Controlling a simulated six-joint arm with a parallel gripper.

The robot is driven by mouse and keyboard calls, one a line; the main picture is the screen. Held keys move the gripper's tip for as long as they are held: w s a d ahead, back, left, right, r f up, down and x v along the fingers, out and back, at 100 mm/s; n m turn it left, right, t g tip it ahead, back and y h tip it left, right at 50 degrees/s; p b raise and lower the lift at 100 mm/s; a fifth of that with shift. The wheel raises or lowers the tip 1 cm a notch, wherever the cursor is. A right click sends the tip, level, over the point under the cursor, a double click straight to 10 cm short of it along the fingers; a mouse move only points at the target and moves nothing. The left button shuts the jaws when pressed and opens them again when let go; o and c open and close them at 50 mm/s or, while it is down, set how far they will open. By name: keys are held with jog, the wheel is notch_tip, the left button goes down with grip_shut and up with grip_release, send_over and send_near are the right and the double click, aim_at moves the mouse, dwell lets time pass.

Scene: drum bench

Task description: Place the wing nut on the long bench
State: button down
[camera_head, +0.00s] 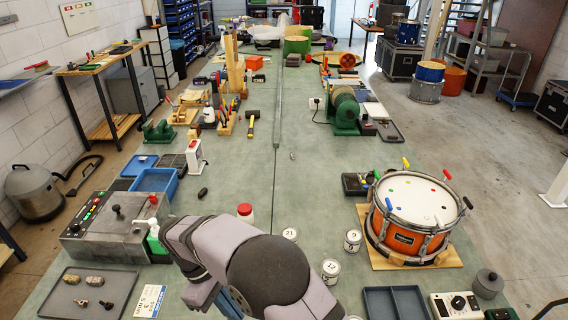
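The long bench (240,190) has a green-grey top that runs away from me, with a dark seam along its middle. A dark tray (120,283) at the lower left holds two tan ribbed pieces (94,281) and two small dark metal pieces. One small metal piece (82,302) or the other (106,304) may be the wing nut; they are too small to tell. Another tiny greyish piece (292,156) lies alone on the bench near the seam, also too small to identify. My arm fills the lower middle; my gripper's fingertips do not show.
A control box (105,228) and blue bin (157,182) stand at left. White cans (331,270) and an orange drum (412,220) stand at right, with a divided blue tray (395,303) in front. The bench middle beyond my arm is mostly clear.

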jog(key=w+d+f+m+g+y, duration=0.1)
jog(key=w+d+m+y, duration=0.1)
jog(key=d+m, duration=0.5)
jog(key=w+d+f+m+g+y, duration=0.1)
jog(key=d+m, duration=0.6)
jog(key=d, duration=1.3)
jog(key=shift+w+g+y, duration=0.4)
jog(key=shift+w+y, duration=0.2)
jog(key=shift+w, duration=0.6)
